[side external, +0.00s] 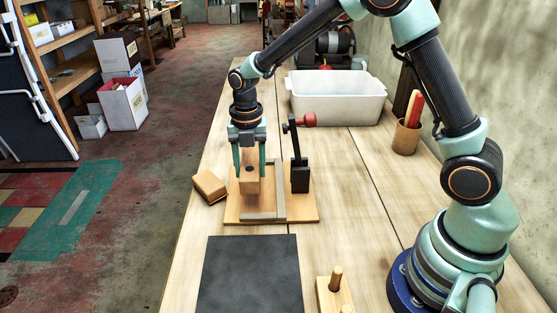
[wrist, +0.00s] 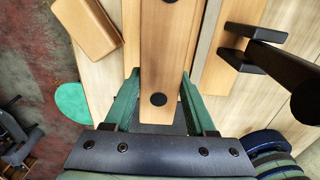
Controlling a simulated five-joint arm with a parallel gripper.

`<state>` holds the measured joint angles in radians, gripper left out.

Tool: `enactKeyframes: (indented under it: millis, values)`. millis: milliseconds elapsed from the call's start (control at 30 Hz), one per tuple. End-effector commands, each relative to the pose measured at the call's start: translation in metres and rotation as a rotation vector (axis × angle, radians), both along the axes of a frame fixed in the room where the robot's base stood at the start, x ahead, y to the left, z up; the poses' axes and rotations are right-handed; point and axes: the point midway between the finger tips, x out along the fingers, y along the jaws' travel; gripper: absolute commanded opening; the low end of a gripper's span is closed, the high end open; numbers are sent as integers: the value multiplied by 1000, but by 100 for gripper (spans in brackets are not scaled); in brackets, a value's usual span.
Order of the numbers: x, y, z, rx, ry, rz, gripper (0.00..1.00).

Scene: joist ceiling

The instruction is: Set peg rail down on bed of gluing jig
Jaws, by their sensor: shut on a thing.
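The peg rail (side external: 251,184) is a pale wooden bar with dark round holes in its top. It also shows in the wrist view (wrist: 168,60), running lengthwise between the fingers. My gripper (side external: 249,165) is shut on it, one green finger on each side; the fingers also show in the wrist view (wrist: 160,105). The gluing jig (side external: 302,211) is a flat wooden board with a grey L-shaped fence (side external: 280,190) and a black clamp (side external: 299,178) with a red handle. The rail is over the jig's bed, left of the fence's long arm. I cannot tell whether it touches the bed.
A wooden block (side external: 209,187) lies at the jig's left edge. A dark mat (side external: 250,275) and a wooden piece with upright pegs (side external: 335,295) are in front. A white bin (side external: 336,100) and a cup with a red-handled tool (side external: 407,137) stand behind and to the right.

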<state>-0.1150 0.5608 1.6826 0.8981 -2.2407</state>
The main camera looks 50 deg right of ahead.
Motion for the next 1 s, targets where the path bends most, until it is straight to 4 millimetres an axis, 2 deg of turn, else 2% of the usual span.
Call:
enactKeyframes:
  millis: [167, 600, 1000]
  values:
    - [3, -6, -6, 0, 0, 0, 0]
    - [3, -5, -38, 0, 0, 0, 0]
    - [3, -5, -42, 0, -1, 0, 0]
